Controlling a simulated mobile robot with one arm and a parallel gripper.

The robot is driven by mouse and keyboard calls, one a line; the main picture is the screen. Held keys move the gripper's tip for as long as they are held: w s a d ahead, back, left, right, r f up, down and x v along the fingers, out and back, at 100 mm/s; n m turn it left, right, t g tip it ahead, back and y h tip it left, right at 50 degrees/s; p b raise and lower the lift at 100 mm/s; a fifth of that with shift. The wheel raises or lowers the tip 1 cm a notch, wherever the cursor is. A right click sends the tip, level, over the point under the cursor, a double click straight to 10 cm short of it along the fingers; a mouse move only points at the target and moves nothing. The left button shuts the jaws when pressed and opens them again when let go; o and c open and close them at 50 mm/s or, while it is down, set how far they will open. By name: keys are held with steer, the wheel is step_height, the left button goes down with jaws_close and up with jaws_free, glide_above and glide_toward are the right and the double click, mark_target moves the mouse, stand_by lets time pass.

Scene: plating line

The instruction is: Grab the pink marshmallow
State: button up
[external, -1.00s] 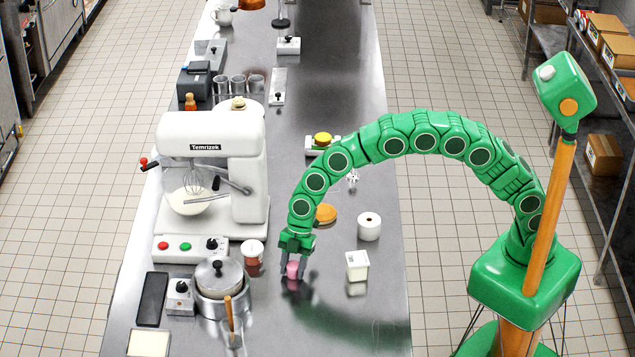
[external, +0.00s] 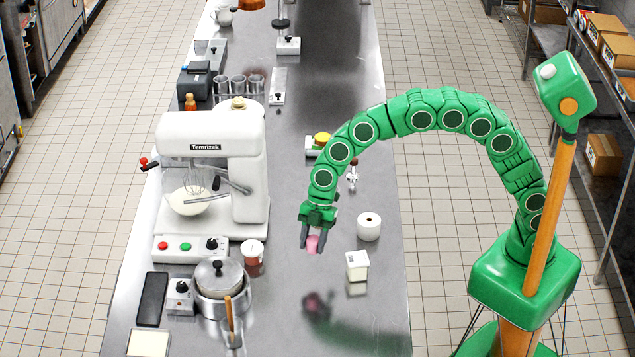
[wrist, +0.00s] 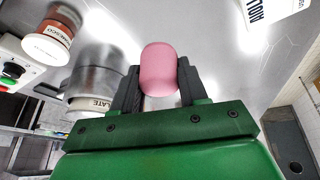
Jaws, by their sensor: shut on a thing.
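The pink marshmallow (external: 313,243) is held between the two dark fingers of my gripper (external: 313,238). It hangs above the steel counter, and its shadow or reflection lies on the counter below and apart from it. In the wrist view the marshmallow (wrist: 158,68) is a smooth, rounded pink cylinder. The fingers of my gripper (wrist: 158,88) touch it on both sides, and its far end sticks out past them.
The steel counter (external: 290,285) is clear below the gripper. A lidded pot (external: 222,285), a red-and-white jar (external: 252,251) and a stand mixer (external: 215,170) are to the left.

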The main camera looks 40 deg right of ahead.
steer(key=s+d+r, duration=0.3)
steer(key=s+d, duration=0.2)
steer(key=d, duration=0.1)
steer(key=shift+d+r, duration=0.25)
